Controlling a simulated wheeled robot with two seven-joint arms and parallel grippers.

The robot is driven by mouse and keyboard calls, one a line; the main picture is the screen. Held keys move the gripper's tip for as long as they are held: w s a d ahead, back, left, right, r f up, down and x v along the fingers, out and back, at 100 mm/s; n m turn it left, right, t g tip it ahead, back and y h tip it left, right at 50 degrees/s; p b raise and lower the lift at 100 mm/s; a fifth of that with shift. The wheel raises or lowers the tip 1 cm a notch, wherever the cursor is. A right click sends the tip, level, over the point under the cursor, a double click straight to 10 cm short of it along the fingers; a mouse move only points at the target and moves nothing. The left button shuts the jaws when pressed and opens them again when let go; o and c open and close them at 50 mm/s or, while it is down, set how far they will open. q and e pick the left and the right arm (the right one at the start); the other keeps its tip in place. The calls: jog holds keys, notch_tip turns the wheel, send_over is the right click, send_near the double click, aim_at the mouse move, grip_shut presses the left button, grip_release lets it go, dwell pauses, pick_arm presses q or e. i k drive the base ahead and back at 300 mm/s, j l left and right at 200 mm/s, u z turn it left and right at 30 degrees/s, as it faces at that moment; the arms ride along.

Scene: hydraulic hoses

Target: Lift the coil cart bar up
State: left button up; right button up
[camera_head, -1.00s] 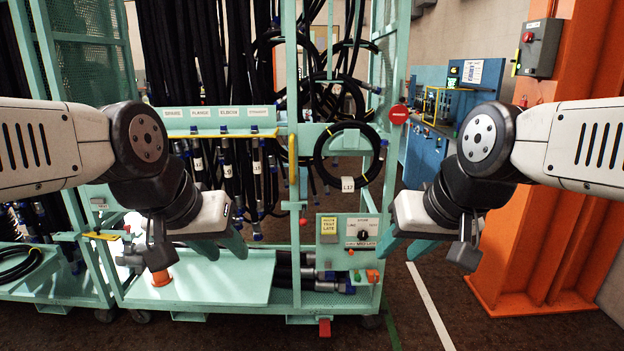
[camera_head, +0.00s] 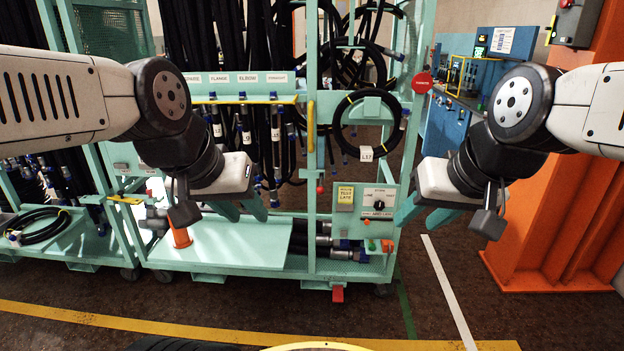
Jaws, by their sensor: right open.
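A green cart frame (camera_head: 312,240) stands ahead, hung with black hoses and a coiled hose (camera_head: 341,118) tagged 17. It carries a yellow horizontal bar (camera_head: 245,100) below a row of labels and a yellow upright handle (camera_head: 310,125) on its post. A second green cart at the left holds a coil (camera_head: 40,228) on its deck, with a short yellow bar (camera_head: 125,199) at its right end. I cannot tell which is the named bar. My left gripper (camera_head: 240,208) is open and empty before the cart's lower deck. My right gripper (camera_head: 422,214) is open and empty, right of the control box.
A control box (camera_head: 364,212) with a knob sits low on the cart. An orange cone (camera_head: 180,236) stands on its deck. An orange column (camera_head: 540,215) rises at right, with a blue bench (camera_head: 445,128) behind.

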aim_at(295, 98)
jog(key=u, duration=0.25)
jog(key=i+j+u, duration=0.2)
jog(key=u, duration=0.3)
jog(key=i+j+u, duration=0.2)
jog(key=u, duration=0.25)
jog(key=i+j, duration=0.15)
jog(key=i, duration=0.25)
jog(key=i+j, duration=0.1)
jog(key=i, duration=0.3)
jog(key=i+j, duration=0.15)
jog(key=i, duration=0.25)
jog(key=i+l, duration=0.1)
